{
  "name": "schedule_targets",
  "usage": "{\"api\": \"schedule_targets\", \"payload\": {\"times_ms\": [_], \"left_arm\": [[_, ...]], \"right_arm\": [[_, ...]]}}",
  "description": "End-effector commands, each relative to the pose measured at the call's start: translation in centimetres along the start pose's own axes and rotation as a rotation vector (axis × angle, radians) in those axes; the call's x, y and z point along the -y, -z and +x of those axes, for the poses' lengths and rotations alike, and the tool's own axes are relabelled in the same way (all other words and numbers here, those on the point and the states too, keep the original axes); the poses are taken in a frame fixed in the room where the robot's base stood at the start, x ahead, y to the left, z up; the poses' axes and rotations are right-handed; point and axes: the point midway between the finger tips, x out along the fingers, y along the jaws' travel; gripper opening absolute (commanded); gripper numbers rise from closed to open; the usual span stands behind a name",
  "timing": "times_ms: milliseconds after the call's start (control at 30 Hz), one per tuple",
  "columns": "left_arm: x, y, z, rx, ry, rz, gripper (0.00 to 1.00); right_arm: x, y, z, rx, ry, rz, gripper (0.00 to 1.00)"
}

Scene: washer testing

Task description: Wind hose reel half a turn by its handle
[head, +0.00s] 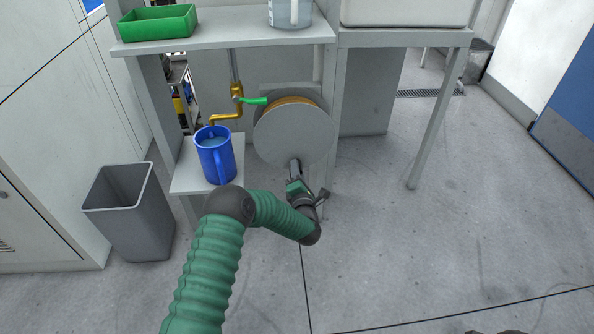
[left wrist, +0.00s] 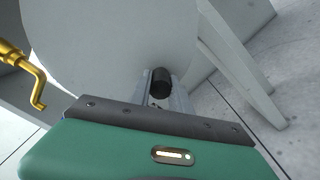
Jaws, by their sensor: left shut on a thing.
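The hose reel (head: 291,133) is a grey disc with a tan hose edge showing behind its top. It is mounted under the bench; in the left wrist view its grey face (left wrist: 110,50) fills the upper part. My left gripper (head: 294,168) reaches the lower part of the disc. In the left wrist view the left gripper (left wrist: 160,88) is shut on the black handle (left wrist: 161,82), which stands out from the disc's face. In the head view the gripper hides the handle. My right gripper is not in view.
A brass tap (head: 238,95) with a green lever is left of the reel. A blue jug (head: 215,155) with liquid stands on a low shelf (head: 190,181) beneath it. A grey bin (head: 130,212) stands at the left. The bench leg (head: 437,120) is at the right; the floor around is clear.

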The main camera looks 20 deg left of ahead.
Motion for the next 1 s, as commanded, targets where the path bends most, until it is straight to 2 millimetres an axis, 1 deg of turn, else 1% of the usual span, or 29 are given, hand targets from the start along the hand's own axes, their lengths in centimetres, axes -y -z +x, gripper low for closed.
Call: {"api": "schedule_targets", "payload": {"times_ms": [33, 167, 200, 433, 567, 667, 800, 1000], "left_arm": [[0.9, 0.3, -0.4, -0.004, 0.019, 0.003, 0.26], [0.7, 0.2, -0.3, -0.003, 0.016, 0.003, 0.43], [0.6, 0.2, -0.3, -0.003, 0.014, 0.002, 0.45], [0.3, 0.1, -0.3, 0.000, 0.007, 0.002, 0.45], [0.0, -0.1, -1.4, 0.000, 0.009, 0.002, 0.45], [-0.2, -0.2, -3.6, 0.000, 0.012, 0.004, 0.45], [-0.1, -0.3, -7.8, 0.000, 0.015, 0.004, 0.45], [0.1, -0.1, -13.5, 0.000, 0.016, 0.003, 0.45]], "right_arm": [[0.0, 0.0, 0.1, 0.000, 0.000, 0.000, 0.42], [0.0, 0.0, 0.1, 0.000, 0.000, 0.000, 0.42], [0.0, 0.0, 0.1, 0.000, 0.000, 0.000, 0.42], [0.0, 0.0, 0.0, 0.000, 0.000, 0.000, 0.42], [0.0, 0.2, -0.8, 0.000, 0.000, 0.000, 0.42], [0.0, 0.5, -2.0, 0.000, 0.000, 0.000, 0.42], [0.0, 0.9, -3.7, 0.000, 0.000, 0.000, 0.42], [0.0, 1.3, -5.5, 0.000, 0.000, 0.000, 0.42]]}}
